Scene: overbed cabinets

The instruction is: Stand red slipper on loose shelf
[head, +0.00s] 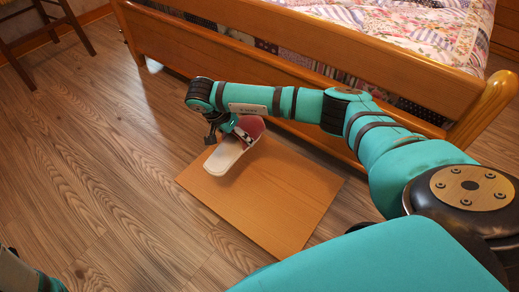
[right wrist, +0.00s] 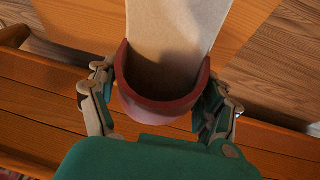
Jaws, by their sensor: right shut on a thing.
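The red slipper (head: 252,126) has a pale sole and a red upper. My right gripper (head: 228,136) is shut on the slipper's upper, a finger on each side. In the right wrist view the red rim (right wrist: 160,108) sits between the fingers (right wrist: 160,82), with the pale insole (right wrist: 180,25) reaching away from the gripper. The slipper is tilted over the far left part of the loose shelf (head: 280,205), a flat wooden board on the floor. I cannot tell whether it touches the board.
A wooden bed frame (head: 215,50) with a patchwork cover (head: 400,25) stands just behind the board, close under my right arm. A dark wooden chair (head: 45,30) is at the top left. The wood floor (head: 100,160) to the left is clear.

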